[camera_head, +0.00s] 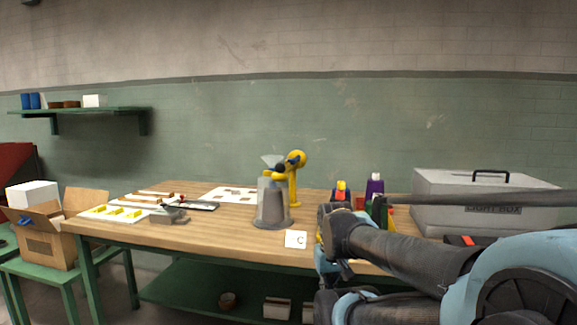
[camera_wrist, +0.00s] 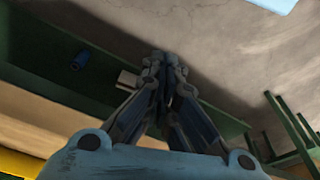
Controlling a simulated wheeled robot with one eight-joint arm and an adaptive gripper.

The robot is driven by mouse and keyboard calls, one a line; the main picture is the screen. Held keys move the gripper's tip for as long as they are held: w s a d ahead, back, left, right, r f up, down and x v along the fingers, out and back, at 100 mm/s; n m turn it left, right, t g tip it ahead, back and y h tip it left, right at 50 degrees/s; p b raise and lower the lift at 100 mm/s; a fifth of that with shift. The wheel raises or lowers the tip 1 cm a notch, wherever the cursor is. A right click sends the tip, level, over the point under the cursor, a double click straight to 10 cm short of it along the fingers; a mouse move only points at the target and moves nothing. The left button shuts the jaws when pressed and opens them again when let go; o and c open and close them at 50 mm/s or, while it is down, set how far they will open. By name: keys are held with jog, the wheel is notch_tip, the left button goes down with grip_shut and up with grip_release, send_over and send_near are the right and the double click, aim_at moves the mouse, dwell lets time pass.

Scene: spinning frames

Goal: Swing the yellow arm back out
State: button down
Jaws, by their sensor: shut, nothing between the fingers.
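The yellow arm (camera_head: 298,162) rises behind a grey tapered metal vessel (camera_head: 271,205) on the wooden workbench. Its rounded top bends left, and its end reaches over the mouth of the vessel, by a pale funnel-like piece (camera_head: 271,160). My gripper (camera_head: 326,232) is at the bench's front edge, right of the vessel and apart from the yellow arm; my own arm partly covers it. In the wrist view the fingers of my gripper (camera_wrist: 164,62) come together at the tips with nothing between them. A yellow strip at that view's lower left cannot be identified.
A grey light box (camera_head: 470,190) and small bottles (camera_head: 375,185) stand to the right, partly behind my arm. A card marked C (camera_head: 296,239) lies before the vessel. Trays with yellow pieces (camera_head: 122,212) lie left. A cardboard box (camera_head: 50,240) stands beyond the bench's left end.

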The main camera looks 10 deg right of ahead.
jog(key=c, duration=2.1)
grip_release()
jog(key=o, duration=0.8)
notch_tip(320, 180, up, 3)
jog(key=shift+w+a+r, duration=0.1)
jog(key=shift+w+r, duration=0.05)
jog(key=shift+c, duration=0.2)
jog(key=w+a+r+n+g, duration=0.15)
jog(key=w+a+r, duration=0.25)
jog(key=w+r, duration=0.9)
jog(key=w+a+r+n, duration=0.25)
jog(key=w+r, duration=0.65)
jog(key=r, duration=0.8)
jog(key=w+a+r+n+g, duration=0.1)
jog(key=w+a+r, duration=0.3)
jog(key=w+r, duration=0.95)
jog(key=f, duration=0.5)
jog(key=s+f, duration=0.1)
jog(key=f, duration=0.4)
jog(key=s+f, duration=0.1)
jog(key=f, duration=0.4)
jog(key=shift+s+a, duration=0.1)
jog(key=shift+s, duration=0.05)
grip_shut()
